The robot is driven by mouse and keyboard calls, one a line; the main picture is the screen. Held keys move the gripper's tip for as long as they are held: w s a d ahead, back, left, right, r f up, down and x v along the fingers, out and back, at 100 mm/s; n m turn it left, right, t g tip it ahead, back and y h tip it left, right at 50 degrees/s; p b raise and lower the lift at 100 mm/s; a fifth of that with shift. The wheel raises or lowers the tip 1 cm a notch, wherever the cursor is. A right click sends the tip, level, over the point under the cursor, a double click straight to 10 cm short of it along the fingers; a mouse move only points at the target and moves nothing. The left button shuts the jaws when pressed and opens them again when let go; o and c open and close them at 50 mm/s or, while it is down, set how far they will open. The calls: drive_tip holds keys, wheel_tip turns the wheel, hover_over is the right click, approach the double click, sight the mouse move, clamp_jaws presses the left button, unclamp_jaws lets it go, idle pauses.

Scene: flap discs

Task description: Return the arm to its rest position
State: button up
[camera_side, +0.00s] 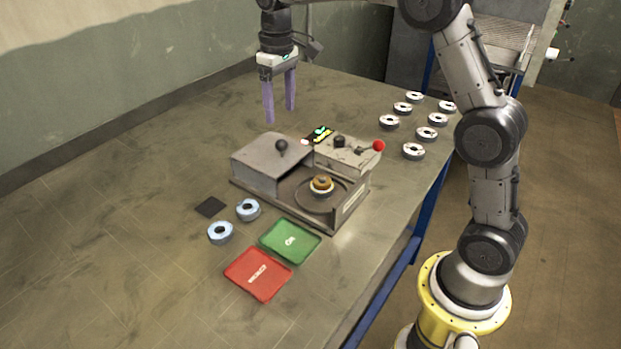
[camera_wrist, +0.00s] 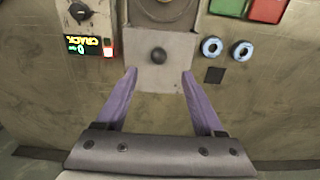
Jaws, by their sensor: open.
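My gripper (camera_side: 280,108) hangs above the far side of the table, behind the machine, with its two purple fingers apart and nothing between them. In the wrist view my gripper (camera_wrist: 158,82) is also open and empty. The grey machine (camera_side: 270,165) stands mid-table, with a black knob on its cover, a red-tipped lever at right and a lit display. A round brown and white piece (camera_side: 321,184) sits on its turntable. The display (camera_wrist: 84,45) reads "CRACK" in the wrist view, beside a red light.
Two blue-white discs (camera_side: 248,210) and a black square (camera_side: 210,207) lie left of the machine. A green tray (camera_side: 290,241) and a red tray (camera_side: 258,274) lie in front. Several white discs (camera_side: 413,151) stand in rows at the right. The far left table is clear.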

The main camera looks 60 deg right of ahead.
drive_tip(key=s+a+r+t, duration=0.35)
drive_tip(key=s+r, duration=0.75)
drive_tip(key=s, duration=0.5)
drive_tip(key=s+a+f+t, duration=0.1)
drive_tip(key=s+f+t, duration=0.1)
drive_tip(key=s+f, duration=0.8)
drive_tip(key=s, duration=0.4)
drive_tip(key=shift+s+a+f, duration=0.15)
drive_tip(key=shift+s+f, duration=0.15)
drive_tip(key=shift+f, duration=0.05)
